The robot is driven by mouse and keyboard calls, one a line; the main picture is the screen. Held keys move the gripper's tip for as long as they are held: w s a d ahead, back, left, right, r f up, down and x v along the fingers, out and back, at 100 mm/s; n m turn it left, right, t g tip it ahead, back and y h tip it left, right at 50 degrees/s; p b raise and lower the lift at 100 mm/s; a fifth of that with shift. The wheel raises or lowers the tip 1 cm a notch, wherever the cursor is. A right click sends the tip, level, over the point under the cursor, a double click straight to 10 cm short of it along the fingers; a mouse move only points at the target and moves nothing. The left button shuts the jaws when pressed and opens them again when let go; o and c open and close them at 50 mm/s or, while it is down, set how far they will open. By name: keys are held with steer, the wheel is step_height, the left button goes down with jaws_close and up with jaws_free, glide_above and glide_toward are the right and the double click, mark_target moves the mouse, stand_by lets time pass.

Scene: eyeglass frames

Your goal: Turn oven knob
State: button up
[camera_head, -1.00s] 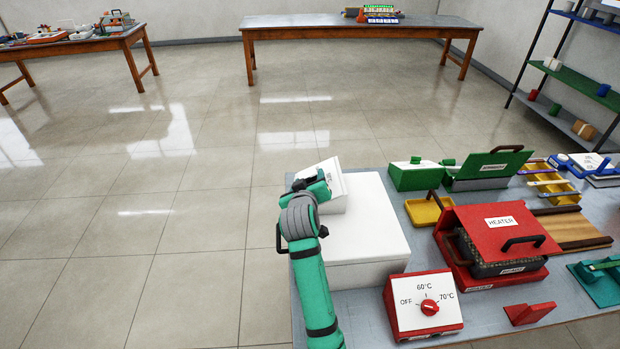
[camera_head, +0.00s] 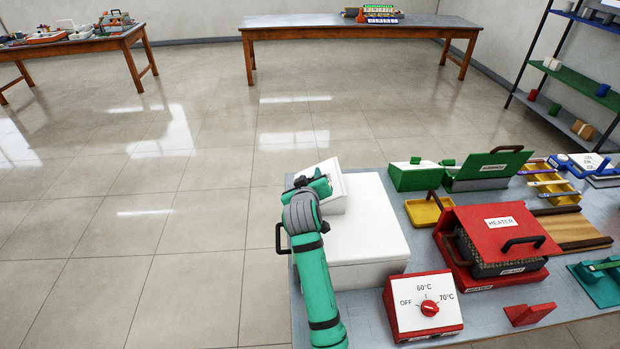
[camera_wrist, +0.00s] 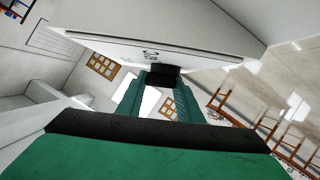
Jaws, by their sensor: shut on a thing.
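The white oven (camera_head: 370,225) stands at the left end of the grey table, with a tilted white control panel (camera_head: 334,198) at its back left. My gripper (camera_head: 322,183) is at the upper face of this panel, and my arm covers part of it. In the wrist view my gripper (camera_wrist: 164,82) has its two green fingers close together against the panel (camera_wrist: 170,52), which bears small dark print. The fingers are shut on the oven knob; the knob is mostly hidden, and its setting cannot be read.
A red and white dial box (camera_head: 412,318) with a red knob stands at the table's front, in front of the oven. A red heater (camera_head: 492,228), a yellow tray (camera_head: 424,213) and a green box (camera_head: 415,178) are to the right. Open floor (camera_head: 190,240) lies left of the table.

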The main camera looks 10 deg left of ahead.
steer(key=shift+d, duration=0.1)
steer(key=shift+n+g+y, duration=0.7)
steer(key=shift+n+y, duration=0.2)
steer(key=shift+n, duration=0.1)
steer(key=n+g+y, duration=0.3)
steer(key=shift+w+n+g, duration=0.15)
steer(key=shift+n+g, duration=0.15)
steer(key=shift+n, duration=0.1)
steer(key=n+g+y, duration=0.2)
steer(key=n+g, duration=0.2)
steer(key=g, duration=0.1)
steer(key=shift+a+f+n+g, duration=0.1)
steer(key=shift+a+n+g, duration=0.1)
steer(key=shift+n+g, duration=0.7)
steer(key=shift+g, duration=0.3)
steer(key=shift+f, duration=0.1)
steer(key=o, duration=1)
steer(key=shift+o, duration=0.2)
